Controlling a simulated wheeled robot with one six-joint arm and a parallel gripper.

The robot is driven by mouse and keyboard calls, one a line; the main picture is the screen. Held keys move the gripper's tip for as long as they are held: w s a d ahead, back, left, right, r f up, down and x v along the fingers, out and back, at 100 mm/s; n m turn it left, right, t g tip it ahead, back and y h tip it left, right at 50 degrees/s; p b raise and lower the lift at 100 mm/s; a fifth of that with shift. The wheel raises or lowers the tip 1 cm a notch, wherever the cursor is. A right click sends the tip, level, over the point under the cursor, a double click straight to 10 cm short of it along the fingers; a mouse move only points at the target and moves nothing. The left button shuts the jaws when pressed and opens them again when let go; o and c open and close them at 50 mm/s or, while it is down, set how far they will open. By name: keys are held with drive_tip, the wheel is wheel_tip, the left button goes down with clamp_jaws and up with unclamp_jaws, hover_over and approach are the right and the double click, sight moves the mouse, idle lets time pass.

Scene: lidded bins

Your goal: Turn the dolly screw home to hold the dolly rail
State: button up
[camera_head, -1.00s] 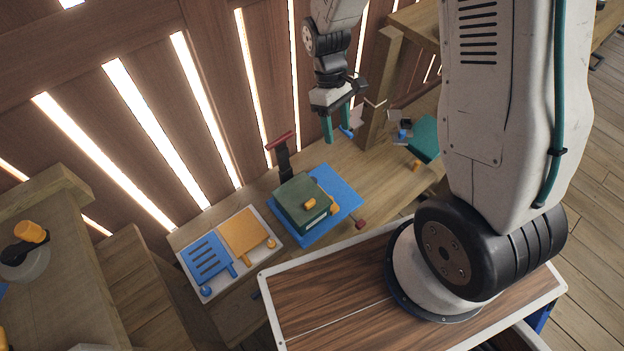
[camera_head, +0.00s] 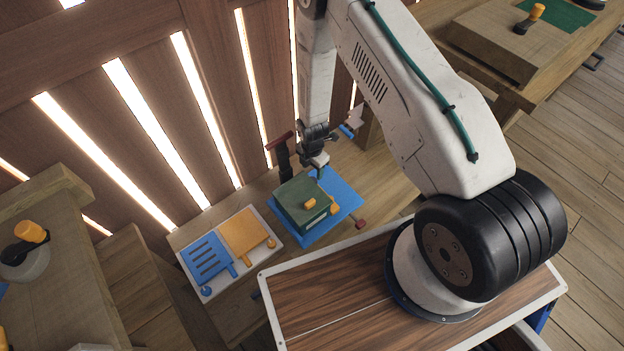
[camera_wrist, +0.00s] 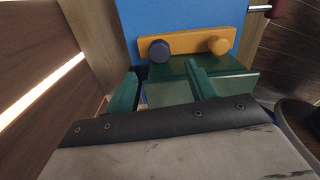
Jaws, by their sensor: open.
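The dolly is a blue plate (camera_head: 349,192) on the bench, with a dark green box (camera_head: 296,203) on it. The orange dolly rail (camera_wrist: 188,43) lies against the box's side; part of it shows in the head view (camera_head: 334,206). In the wrist view a dark blue-grey knob (camera_wrist: 159,50), apparently the dolly screw, sits at the rail's left end and an orange knob (camera_wrist: 218,45) at its right end. My gripper (camera_wrist: 160,70) is open and empty, its green fingers spread above the box, tips just short of the dark knob. In the head view my gripper (camera_head: 318,173) is behind the box.
A white tray (camera_head: 232,273) with a blue slotted plate and an orange plate lies left of the dolly. A dark post with a red handle (camera_head: 279,140) stands behind the box. A dark red knob (camera_head: 359,223) sticks out at the dolly's right. My arm hides the bench's far right.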

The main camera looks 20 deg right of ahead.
wheel_tip(320, 180, down, 8)
drive_tip(key=shift+r, duration=0.15)
idle(0.3)
drive_tip(key=c, duration=1)
